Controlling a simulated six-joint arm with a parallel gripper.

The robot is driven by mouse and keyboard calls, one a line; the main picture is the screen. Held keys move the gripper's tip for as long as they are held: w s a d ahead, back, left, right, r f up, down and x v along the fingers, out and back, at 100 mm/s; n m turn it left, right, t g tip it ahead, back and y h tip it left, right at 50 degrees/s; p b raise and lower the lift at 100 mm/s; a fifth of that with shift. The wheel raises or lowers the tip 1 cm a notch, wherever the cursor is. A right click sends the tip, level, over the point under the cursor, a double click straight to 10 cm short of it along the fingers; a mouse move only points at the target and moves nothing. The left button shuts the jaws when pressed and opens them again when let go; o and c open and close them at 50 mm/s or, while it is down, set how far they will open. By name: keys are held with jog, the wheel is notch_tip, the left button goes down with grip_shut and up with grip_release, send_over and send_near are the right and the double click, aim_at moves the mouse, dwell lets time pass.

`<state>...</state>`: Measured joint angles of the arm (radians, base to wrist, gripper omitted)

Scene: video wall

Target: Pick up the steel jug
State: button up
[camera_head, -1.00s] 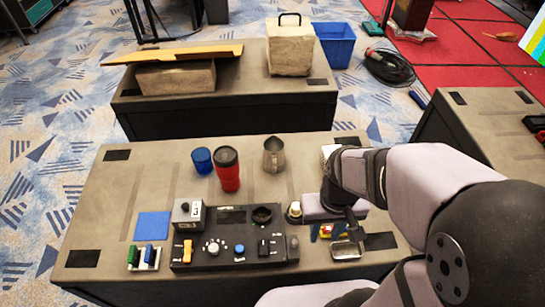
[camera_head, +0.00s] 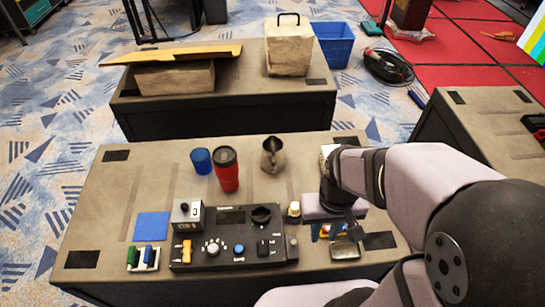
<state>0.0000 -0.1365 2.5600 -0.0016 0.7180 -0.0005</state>
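The steel jug (camera_head: 273,156) stands upright on the near grey table (camera_head: 120,185), right of the red tumbler. My gripper (camera_head: 345,222) is at the right side of the same table, in front of and to the right of the jug and clear of it. It is low over small coloured items and a metal tray. The fingers are small and dark here, so I cannot tell whether they are open or shut.
A red tumbler (camera_head: 227,170) and a blue cup (camera_head: 201,161) stand left of the jug. A black control panel (camera_head: 230,237) lies in front, with a small white-topped bottle (camera_head: 294,210) by its right end. A blue pad (camera_head: 152,226) lies at left. Table behind the jug is clear.

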aim_at(273, 159)
jog(key=w+a+f+m+y+b, duration=0.4)
jog(key=w+b, duration=0.2)
jog(key=w+a+f+m+y+b, duration=0.3)
jog(key=w+f+m+b, duration=0.15)
jog(key=w+b, duration=0.2)
jog(key=w+d+f+m+t+y+b, duration=0.15)
jog(key=w+m+t+y+b, duration=0.45)
jog(key=w, duration=1.1)
jog(key=shift+g+y, duration=0.3)
jog(key=shift+g, duration=0.2)
jog(key=shift+w+d+f, duration=0.1)
jog(key=shift+d+f, duration=0.05)
jog(key=shift+f, duration=1.5)
jog(key=shift+d+f, duration=0.1)
jog(key=shift+f, duration=1.5)
jog(key=shift+x, duration=2.5)
grip_shut()
